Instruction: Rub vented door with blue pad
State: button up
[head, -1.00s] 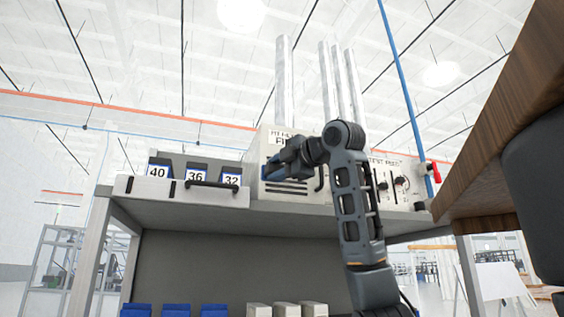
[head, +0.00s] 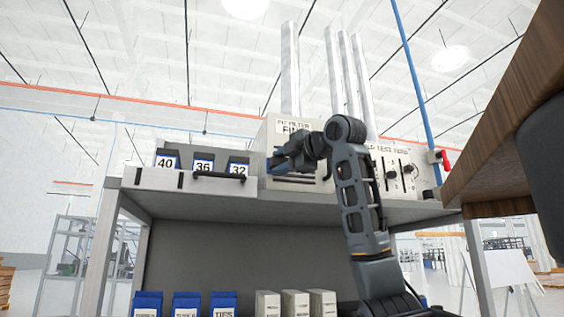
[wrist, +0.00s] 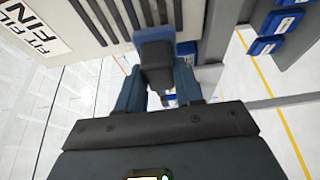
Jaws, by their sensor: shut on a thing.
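The vented door (head: 298,181) is the pale front of the filter cabinet on the shelf, with dark horizontal slots. It also shows at the top of the wrist view (wrist: 95,12). My gripper (head: 277,162) is at the cabinet's left front, covering part of the door. In the wrist view my gripper (wrist: 158,82) is shut on the dark block of the blue pad (wrist: 152,34). The pad's blue face points toward the slotted door and overlaps its lower edge in that view. I cannot tell whether the pad touches the door.
A drawer unit (head: 188,181) with bins labelled 40, 36 and 32 stands left of the cabinet. A panel with knobs (head: 400,180) is on its right. Blue and white boxes stand below the shelf (head: 300,211). A wooden edge (head: 495,150) juts in at the right.

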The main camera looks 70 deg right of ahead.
jog(key=shift+w+d, duration=0.7)
jog(key=shift+d, duration=0.1)
dwell(0.5)
jog(key=shift+s+d, duration=0.1)
jog(key=shift+s+d+r, duration=1)
jog(key=shift+s+d, duration=1.3)
jog(key=shift+s, duration=0.4)
jog(key=shift+w+a, duration=1.2)
jog(key=shift+w, duration=0.25)
jog(key=shift+w+a, duration=1.2)
jog(key=shift+w, duration=0.25)
jog(key=shift+s+r, duration=0.15)
jog(key=shift+r, duration=0.8)
jog(key=s+d, duration=0.4)
jog(key=s, duration=0.1)
jog(key=shift+s+d, duration=0.25)
jog(key=shift+d, duration=0.15)
